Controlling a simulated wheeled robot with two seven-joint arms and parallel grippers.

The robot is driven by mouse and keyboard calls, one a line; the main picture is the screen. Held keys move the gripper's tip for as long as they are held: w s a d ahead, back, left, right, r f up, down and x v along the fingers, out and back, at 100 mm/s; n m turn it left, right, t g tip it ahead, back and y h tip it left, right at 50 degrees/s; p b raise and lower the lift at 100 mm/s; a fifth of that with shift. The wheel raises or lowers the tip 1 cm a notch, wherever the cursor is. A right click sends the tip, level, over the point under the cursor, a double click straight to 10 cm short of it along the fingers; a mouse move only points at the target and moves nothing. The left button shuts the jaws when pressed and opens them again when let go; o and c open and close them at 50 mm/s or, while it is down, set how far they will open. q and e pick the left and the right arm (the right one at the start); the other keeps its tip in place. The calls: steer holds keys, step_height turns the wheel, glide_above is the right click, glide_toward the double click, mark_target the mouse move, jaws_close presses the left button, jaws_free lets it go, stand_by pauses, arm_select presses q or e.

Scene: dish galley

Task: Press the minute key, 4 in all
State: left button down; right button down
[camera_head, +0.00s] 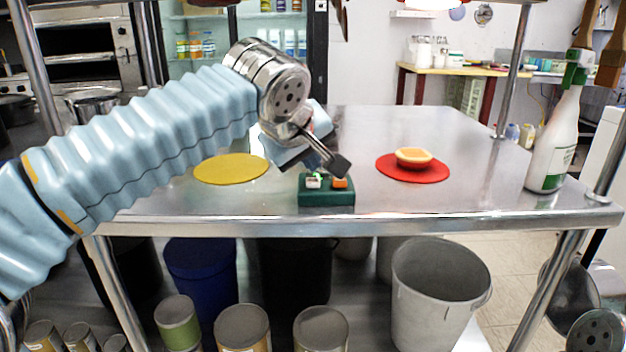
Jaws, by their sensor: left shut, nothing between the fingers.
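A small dark green box (326,197) sits near the front edge of the steel table. On its top are a pale key (313,182) with a green part at the left and an orange key (340,183) at the right. I cannot read any label, so I cannot tell which is the minute key. My left gripper (340,166) is shut and empty, its dark fingertips pointing down just above and behind the orange key. I cannot tell whether they touch it. My right gripper's fingers are not in view.
A yellow round mat (231,169) lies left of the box. A red round mat (413,174) with a bread-like item (413,157) lies to the right. A spray bottle (553,145) stands at the table's right end. The steel tabletop (480,190) is otherwise largely clear.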

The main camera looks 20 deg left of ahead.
mark_target(310, 182)
arm_select(q)
steer(key=shift+f, duration=0.15)
stand_by(0.6)
steer(key=shift+f+b, duration=0.3)
steer(key=shift+b, duration=0.1)
steer(key=shift+f+b, duration=0.4)
steer(key=shift+f, duration=0.05)
stand_by(0.5)
stand_by(0.3)
steer(key=shift+r+p, duration=0.8)
steer(key=shift+r, duration=0.1)
step_height(310, 182, up, 5)
steer(key=p, duration=0.4)
steer(key=shift+p, duration=0.3)
